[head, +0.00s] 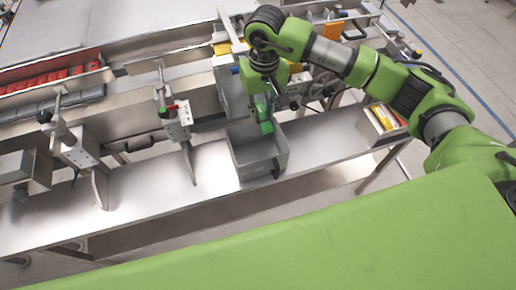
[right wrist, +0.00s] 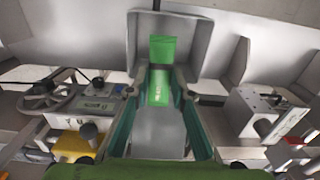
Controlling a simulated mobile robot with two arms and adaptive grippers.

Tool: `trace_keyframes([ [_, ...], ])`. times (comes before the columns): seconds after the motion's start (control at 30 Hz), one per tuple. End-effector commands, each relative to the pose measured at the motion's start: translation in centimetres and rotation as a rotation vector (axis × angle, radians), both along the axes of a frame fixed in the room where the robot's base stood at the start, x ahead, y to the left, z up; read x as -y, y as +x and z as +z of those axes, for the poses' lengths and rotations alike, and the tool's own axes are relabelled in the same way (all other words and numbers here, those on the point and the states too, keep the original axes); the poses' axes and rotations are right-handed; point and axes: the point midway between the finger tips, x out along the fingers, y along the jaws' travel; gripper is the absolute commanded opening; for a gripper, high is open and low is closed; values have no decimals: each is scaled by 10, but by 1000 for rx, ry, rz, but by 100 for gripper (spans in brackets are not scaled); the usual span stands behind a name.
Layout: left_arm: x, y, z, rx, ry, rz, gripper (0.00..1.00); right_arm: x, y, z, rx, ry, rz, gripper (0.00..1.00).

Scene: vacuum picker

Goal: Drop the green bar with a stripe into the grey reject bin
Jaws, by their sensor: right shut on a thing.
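A green bar (head: 265,122) hangs from my right gripper (head: 263,104) in the head view, over the grey bin (head: 245,158). In the right wrist view the green bar (right wrist: 162,48) shows between the two fingers of my right gripper (right wrist: 161,90), which is shut on it. Pale marks show on the bar, but I cannot tell a stripe clearly. The grey bin (right wrist: 135,40) is behind the bar there, and its open top faces my gripper. The bar appears to be above the bin; its exact height over the rim is hard to tell. My left gripper is not in view.
The bin stands on a long metal shelf (head: 135,210) below the conveyor. Clamp-like brackets (head: 172,122) stand left of it. A small box with yellow and red items (head: 381,122) is at the right. Red bars (head: 50,80) lie in a rack at the far left.

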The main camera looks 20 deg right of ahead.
Motion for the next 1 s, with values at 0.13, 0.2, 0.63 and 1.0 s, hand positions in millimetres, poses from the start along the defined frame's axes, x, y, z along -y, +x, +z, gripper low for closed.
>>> trace_keyframes([
  [0.13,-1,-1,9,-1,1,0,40,0,-2,-20,-9,1,-18,3],
  [0.2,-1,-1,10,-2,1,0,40,1,-2,-26,-9,-2,-23,3],
  [0.63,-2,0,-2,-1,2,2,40,2,-2,-68,-10,-4,-29,3],
  [1.0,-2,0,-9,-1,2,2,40,2,-1,-92,-7,-4,-29,3],
])
